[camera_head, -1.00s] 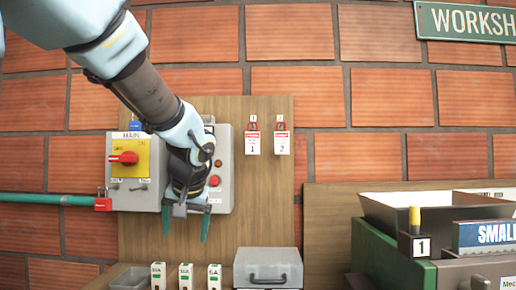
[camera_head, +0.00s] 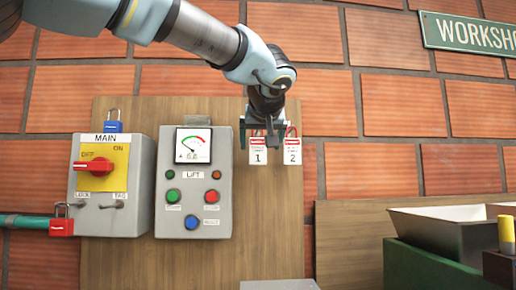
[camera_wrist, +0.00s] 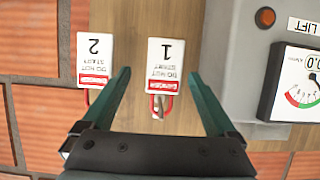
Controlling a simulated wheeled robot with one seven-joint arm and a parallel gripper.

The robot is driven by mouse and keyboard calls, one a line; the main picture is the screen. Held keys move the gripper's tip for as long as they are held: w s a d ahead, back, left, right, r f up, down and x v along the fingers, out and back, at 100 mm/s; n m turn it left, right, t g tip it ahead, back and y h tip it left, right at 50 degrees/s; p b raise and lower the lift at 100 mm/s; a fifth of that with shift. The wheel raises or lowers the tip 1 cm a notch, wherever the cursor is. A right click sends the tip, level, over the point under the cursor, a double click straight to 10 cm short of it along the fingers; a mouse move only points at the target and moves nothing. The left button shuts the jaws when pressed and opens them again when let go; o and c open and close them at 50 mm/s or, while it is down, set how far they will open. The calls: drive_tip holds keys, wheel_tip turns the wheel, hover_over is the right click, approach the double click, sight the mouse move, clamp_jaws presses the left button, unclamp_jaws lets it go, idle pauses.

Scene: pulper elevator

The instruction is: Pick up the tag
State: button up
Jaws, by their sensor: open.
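Two white tags with red bands hang side by side on the wooden board: tag 1 (camera_head: 258,157) and tag 2 (camera_head: 292,153). In the wrist view both appear upside down, with tag 1 (camera_wrist: 166,58) between my finger lines and tag 2 (camera_wrist: 95,52) outside them to the left. Tag 1 hangs by a red loop on a small hook. My gripper (camera_head: 262,132) is open and empty, in front of the upper part of the tags in the head view. Its two green fingers (camera_wrist: 158,76) point along both sides of tag 1. Contact cannot be told.
Left of the tags is the grey LIFT box (camera_head: 164,208) with a gauge and buttons. Further left is the MAIN switch box (camera_head: 83,209) with a blue padlock (camera_head: 113,121) on top and a red padlock (camera_head: 61,222) beside it. A tray (camera_head: 450,231) stands lower right.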

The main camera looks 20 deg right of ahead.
drive_tip(key=p+x, duration=0.1)
drive_tip(key=x, duration=0.1)
drive_tip(key=p+x, duration=0.2)
drive_tip(key=x, duration=0.1)
drive_tip(key=shift+w+a+f, duration=0.15)
drive_tip(key=shift+w+f, duration=0.05)
drive_tip(key=shift+w, duration=0.15)
drive_tip(key=shift+w+f, duration=0.35)
drive_tip(key=shift+w, duration=0.05)
drive_tip(key=c, duration=1.4)
drive_tip(key=shift+r, duration=0.1)
drive_tip(key=shift+c, duration=0.2)
drive_tip(key=shift+r, duration=0.4)
drive_tip(key=shift+s+r+b, duration=0.15)
drive_tip(key=shift+r+b, duration=0.05)
drive_tip(key=shift+b, duration=0.3)
drive_tip(key=b, duration=1.2)
approach(257, 146)
drive_tip(key=s+a+f, duration=0.1)
drive_tip(key=s+f, duration=0.3)
drive_tip(key=shift+s+f, duration=0.2)
drive_tip(key=shift+s, duration=0.2)
